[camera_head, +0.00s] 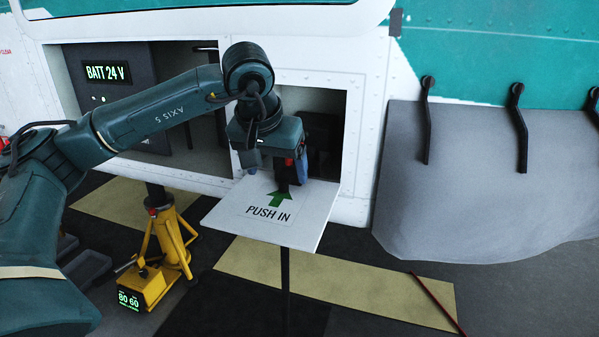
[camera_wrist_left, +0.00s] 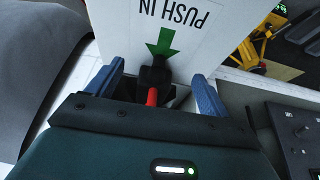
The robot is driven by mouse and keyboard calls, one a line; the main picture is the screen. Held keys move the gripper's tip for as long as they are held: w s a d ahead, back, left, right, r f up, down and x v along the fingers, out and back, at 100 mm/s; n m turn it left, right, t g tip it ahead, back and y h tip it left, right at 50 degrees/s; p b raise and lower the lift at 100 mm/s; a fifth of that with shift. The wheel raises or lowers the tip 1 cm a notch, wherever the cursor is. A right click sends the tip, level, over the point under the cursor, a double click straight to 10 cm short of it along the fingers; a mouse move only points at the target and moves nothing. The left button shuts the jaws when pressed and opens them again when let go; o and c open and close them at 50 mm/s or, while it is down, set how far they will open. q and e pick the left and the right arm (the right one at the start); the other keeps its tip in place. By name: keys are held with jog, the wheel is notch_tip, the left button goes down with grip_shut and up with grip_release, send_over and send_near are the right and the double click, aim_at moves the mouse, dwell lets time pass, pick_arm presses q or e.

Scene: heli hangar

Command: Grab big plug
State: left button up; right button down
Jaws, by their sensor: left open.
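The big plug is a black block with a red part, standing by the green arrow on the white "PUSH IN" flap. In the wrist view the plug (camera_wrist_left: 155,78) is between my left gripper's (camera_wrist_left: 158,72) two blue fingers, with a gap on each side. In the head view my left gripper (camera_head: 291,176) points down over the flap (camera_head: 232,213), and the plug (camera_head: 282,178) shows only in part below it. The gripper body hides the rest of the plug. The left gripper is open. My right gripper is not in view.
The flap folds out from an open bay (camera_head: 325,105) in the white hull. A larger bay with a "BATT 24 V" display (camera_head: 107,72) is to the left. A yellow jack (camera_head: 172,240) stands below left. A grey cover (camera_head: 470,180) hangs at the right.

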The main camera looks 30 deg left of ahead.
pick_arm(q)
jog(key=w, duration=0.2)
jog(key=w+a, duration=0.1)
jog(key=w, duration=0.2)
jog(key=w+a, duration=0.1)
jog(key=w, duration=0.2)
jog(key=shift+r, duration=0.1)
jog(key=w, duration=0.2)
jog(key=w+a+f, duration=0.1)
jog(key=shift+w, duration=0.3)
jog(key=shift+f, duration=0.1)
jog(key=shift+c, duration=0.3)
jog(key=c, duration=1.3)
